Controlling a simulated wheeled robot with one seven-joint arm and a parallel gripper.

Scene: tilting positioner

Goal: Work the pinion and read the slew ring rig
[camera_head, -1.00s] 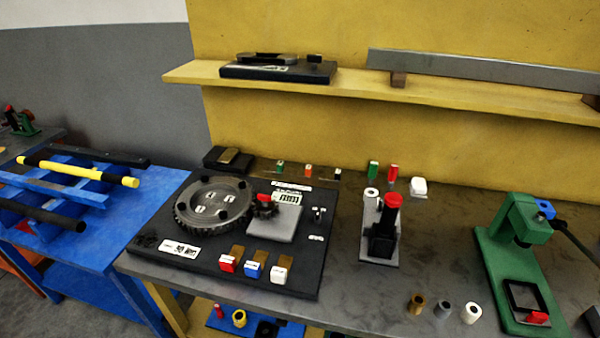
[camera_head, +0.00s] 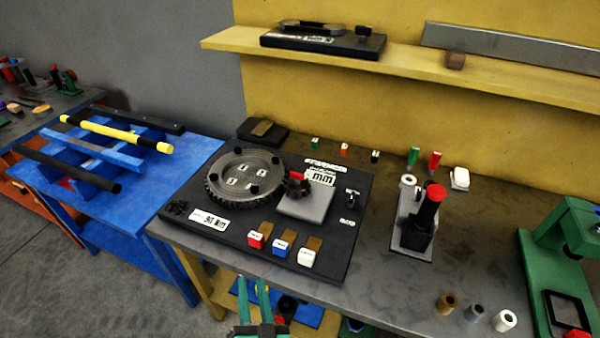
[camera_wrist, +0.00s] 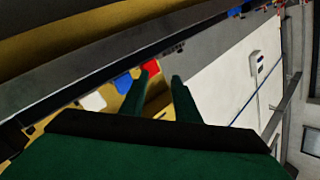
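The slew ring rig is a black base plate (camera_head: 330,262) on the grey bench. Its large grey toothed ring (camera_head: 246,176) lies flat at the left. A small dark pinion (camera_head: 298,186) with a red mark sits against the ring's right edge, by a grey block (camera_head: 308,205). A white display (camera_head: 321,177) stands behind the block; its text is too small to read surely. Red (camera_head: 255,240), blue (camera_head: 280,248) and white (camera_head: 307,257) tabs line the front edge. My green gripper (camera_head: 255,285) is below the bench's front edge, fingers apart and empty; it also shows in the wrist view (camera_wrist: 162,75).
A black stand with a red-topped lever (camera_head: 435,192) is right of the rig. Several small bushings (camera_head: 475,313) stand at the front right, near a green press (camera_head: 545,250). A blue rack (camera_head: 110,165) with bars is at the left. A yellow shelf (camera_head: 400,60) runs behind.

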